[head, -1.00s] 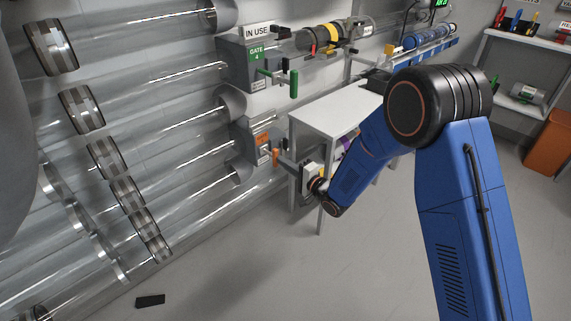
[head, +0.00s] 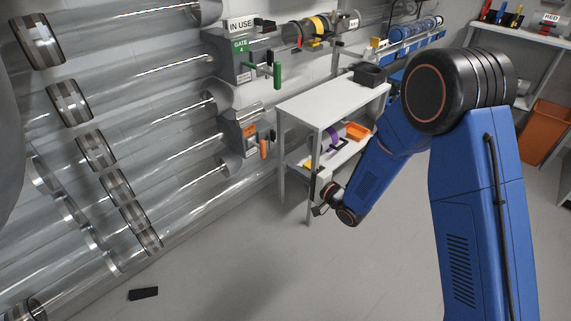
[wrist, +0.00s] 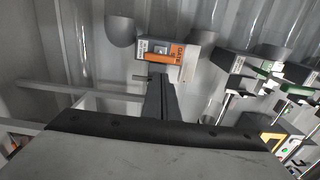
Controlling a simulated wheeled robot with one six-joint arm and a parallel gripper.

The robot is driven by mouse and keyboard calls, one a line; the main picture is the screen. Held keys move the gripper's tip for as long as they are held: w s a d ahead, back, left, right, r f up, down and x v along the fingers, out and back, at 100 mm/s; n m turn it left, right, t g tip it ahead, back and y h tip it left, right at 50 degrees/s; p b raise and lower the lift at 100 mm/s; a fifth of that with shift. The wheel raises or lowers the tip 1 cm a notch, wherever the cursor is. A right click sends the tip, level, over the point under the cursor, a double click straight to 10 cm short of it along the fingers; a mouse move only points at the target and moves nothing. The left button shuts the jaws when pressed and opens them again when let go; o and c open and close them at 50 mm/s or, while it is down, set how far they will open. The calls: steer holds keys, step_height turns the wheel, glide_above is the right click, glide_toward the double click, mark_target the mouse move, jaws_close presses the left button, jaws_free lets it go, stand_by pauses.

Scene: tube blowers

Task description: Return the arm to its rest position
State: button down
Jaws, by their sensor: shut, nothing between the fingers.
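My blue arm (head: 378,170) reaches down and to the left in the head view. Its end, my gripper (head: 320,209), hangs in front of the white table's near leg and is small and partly hidden there. In the wrist view my gripper (wrist: 158,85) shows its dark fingers together with nothing held. Beyond the fingertips is a grey gate box with an orange label (wrist: 168,54). The same gate box (head: 248,134) has an orange handle (head: 264,149) in the head view. My gripper is apart from it.
Clear tubes fill the left. A green-handled gate (head: 277,75) is above. A dark block (head: 143,293) lies on open floor.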

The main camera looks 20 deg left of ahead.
steer(key=w+d+r+n+t+h, duration=0.1)
steer(key=w+d+r+t+h, duration=0.15)
steer(key=d+r, duration=0.45)
steer(key=w+d+r+t+h, duration=0.1)
steer(key=w+d+r+h, duration=0.25)
steer(key=d, duration=0.85)
steer(key=s+d+r+n+h, duration=0.1)
steer(key=d+r+h, duration=0.2)
steer(key=d, duration=0.5)
steer(key=s+d+r+h, duration=0.1)
steer(key=d+r+h, duration=0.2)
steer(key=d, duration=0.5)
steer(key=s+d+r+g+h, duration=0.2)
steer(key=s+d+r+h, duration=0.15)
steer(key=s+d, duration=1.2)
steer(key=s+d+n+g, duration=0.1)
steer(key=s+d+g, duration=0.1)
steer(key=s, duration=0.7)
steer(key=s+d+f+n+g+h, duration=0.1)
steer(key=s+d, duration=0.2)
steer(key=s, duration=0.7)
steer(key=shift+s+d+n+g, duration=0.2)
steer(key=shift+d+n+g, duration=0.05)
steer(key=shift+n+g, duration=0.1)
